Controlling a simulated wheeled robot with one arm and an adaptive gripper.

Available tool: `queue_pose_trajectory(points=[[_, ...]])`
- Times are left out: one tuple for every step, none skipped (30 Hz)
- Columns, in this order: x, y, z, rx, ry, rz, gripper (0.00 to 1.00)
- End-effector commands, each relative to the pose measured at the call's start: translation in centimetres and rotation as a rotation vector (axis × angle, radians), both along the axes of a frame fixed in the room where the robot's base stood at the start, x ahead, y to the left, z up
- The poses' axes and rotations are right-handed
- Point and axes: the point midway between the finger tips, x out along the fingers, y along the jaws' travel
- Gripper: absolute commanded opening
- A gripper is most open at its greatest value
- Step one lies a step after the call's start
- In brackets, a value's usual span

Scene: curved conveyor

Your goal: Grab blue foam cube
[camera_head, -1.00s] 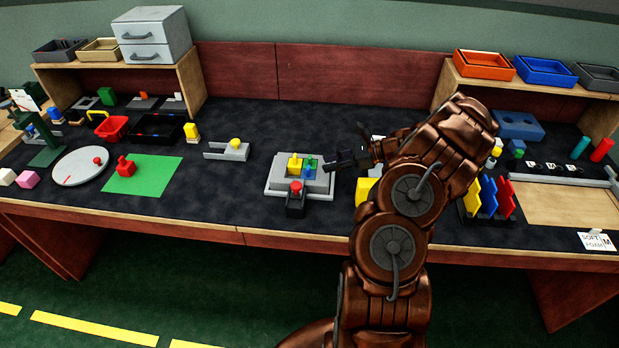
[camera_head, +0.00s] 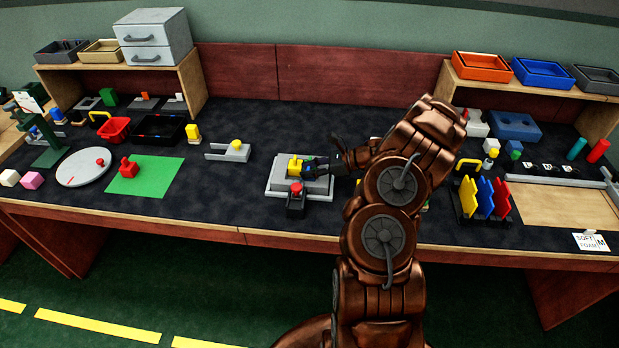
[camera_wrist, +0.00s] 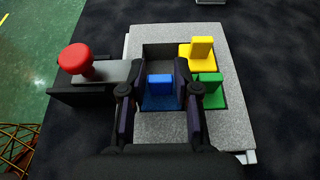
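A grey block (camera_head: 277,178) with square pockets sits on the table; it also shows in the wrist view (camera_wrist: 153,37). In the wrist view, the blue foam cube (camera_wrist: 160,88), with an upright tab, sits in the near left pocket. A yellow piece (camera_wrist: 201,52) is beyond and right of it, a green piece (camera_wrist: 208,92) beside it on the right. My gripper (camera_wrist: 160,68) is over the block with one finger on each side of the blue piece. The fingers are apart and no firm grip shows.
A red-knobbed dark fixture (camera_wrist: 75,62) adjoins the block's left side in the wrist view. A grey bracket with a yellow knob (camera_head: 236,148) stands left of the block in the head view. Colored upright plates (camera_head: 485,196) stand to the right. The table behind the block is clear.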

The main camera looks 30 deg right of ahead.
Motion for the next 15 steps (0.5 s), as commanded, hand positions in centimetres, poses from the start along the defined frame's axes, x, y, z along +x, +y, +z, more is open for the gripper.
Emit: queue_pose_trajectory(points=[[0.0, 0.0, -0.01, 0.0, 0.0, 0.0, 0.31], [-0.01, -0.01, -0.01, 0.0, 0.0, 0.0, 0.31], [-0.01, -0.01, -0.01, 0.0, 0.0, 0.0, 0.3], [-0.01, -0.01, -0.01, 0.0, 0.0, 0.0, 0.27], [-0.02, -0.01, -0.01, 0.0, 0.0, 0.0, 0.24], [-0.02, -0.01, -0.02, 0.0, 0.0, 0.0, 0.2], [-0.03, -0.01, -0.03, 0.0, 0.0, 0.0, 0.17], [-0.03, -0.02, -0.03, 0.0, 0.0, 0.0, 0.14], [-0.03, -0.02, -0.03, 0.0, 0.0, 0.0, 0.09], [-0.03, -0.02, -0.03, 0.0, 0.0, 0.0, 0.08], [-0.04, -0.03, -0.03, 0.0, 0.0, 0.0, 0.08], [-0.04, -0.03, -0.03, 0.0, 0.0, 0.0, 0.08], [-0.04, -0.03, -0.03, 0.0, 0.0, 0.0, 0.08], [-0.04, -0.03, -0.03, 0.0, 0.0, 0.0, 0.08], [-0.05, -0.02, -0.03, 0.0, 0.0, 0.0, 0.08]])
